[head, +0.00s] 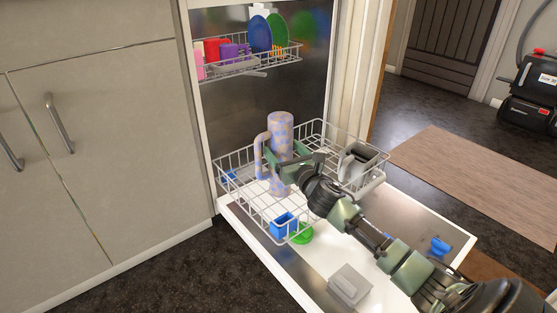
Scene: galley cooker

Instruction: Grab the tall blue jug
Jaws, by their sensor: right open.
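The tall jug (281,127) is mottled pale blue-violet and tan, with a long handle on its left side. It stands upright in the lower dishwasher rack (318,126). My right gripper (284,160) comes in from the lower right and is open at the jug's middle. One green finger crosses the front of the jug toward the handle, and the other part of the jaws is by its right side. I cannot tell whether the fingers touch the jug. The gripper hides part of the jug's body. My left gripper is out of view.
The upper rack (247,64) holds colourful plates and cups. A grey item (358,160) sits in the lower rack's right side, a blue box (283,225) at its front. A green item (302,234) and a grey block (348,287) lie on the open door (316,262). Cabinets (95,130) stand left.

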